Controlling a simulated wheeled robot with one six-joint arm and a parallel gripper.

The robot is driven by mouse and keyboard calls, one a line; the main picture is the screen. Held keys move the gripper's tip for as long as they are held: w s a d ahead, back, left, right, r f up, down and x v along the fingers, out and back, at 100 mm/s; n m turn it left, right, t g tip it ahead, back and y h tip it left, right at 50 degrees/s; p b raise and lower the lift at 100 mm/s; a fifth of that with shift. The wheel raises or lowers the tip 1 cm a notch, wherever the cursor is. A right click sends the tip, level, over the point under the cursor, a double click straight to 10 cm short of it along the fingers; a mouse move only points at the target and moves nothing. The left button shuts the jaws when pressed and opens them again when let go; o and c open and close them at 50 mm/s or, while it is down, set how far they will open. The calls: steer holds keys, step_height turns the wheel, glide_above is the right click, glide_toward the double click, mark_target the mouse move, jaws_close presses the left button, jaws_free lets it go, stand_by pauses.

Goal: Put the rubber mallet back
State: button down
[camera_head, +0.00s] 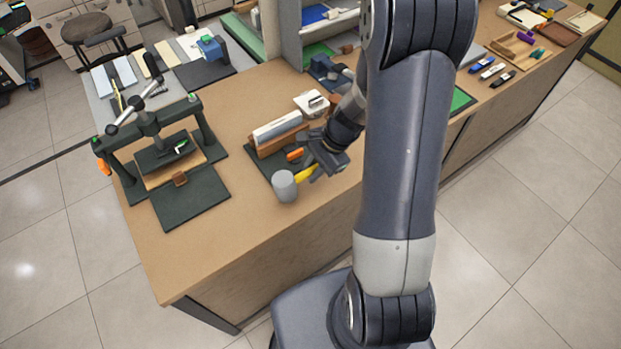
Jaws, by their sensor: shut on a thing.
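The rubber mallet shows as a grey cylindrical head (285,186) with a short yellow handle part (305,174), near the front edge of the wooden bench. My gripper (314,168) is shut on the mallet's handle, with the head sticking out to the lower left. The fingers hide part of the handle. A dark mat (262,167) lies just behind and left of the head. I cannot tell whether the head touches the bench or mat.
A brown block with a pale roll (277,129) stands behind the mallet, with an orange piece (295,154) close to my gripper. A dark green press (150,160) stands at left. Bare bench top (235,230) lies between press and mallet. My arm hides the bench's middle.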

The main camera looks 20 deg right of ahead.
mark_target(306, 188)
steer(key=shift+s+f, duration=0.1)
steer(key=shift+f, duration=1.75)
steer(key=c, duration=1.3)
jaws_free()
steer(key=shift+f, duration=0.25)
steer(key=v, duration=0.7)
steer(key=a+v, duration=0.1)
steer(key=v, duration=0.3)
steer(key=shift+r+b, duration=0.15)
steer(key=shift+b, duration=0.25)
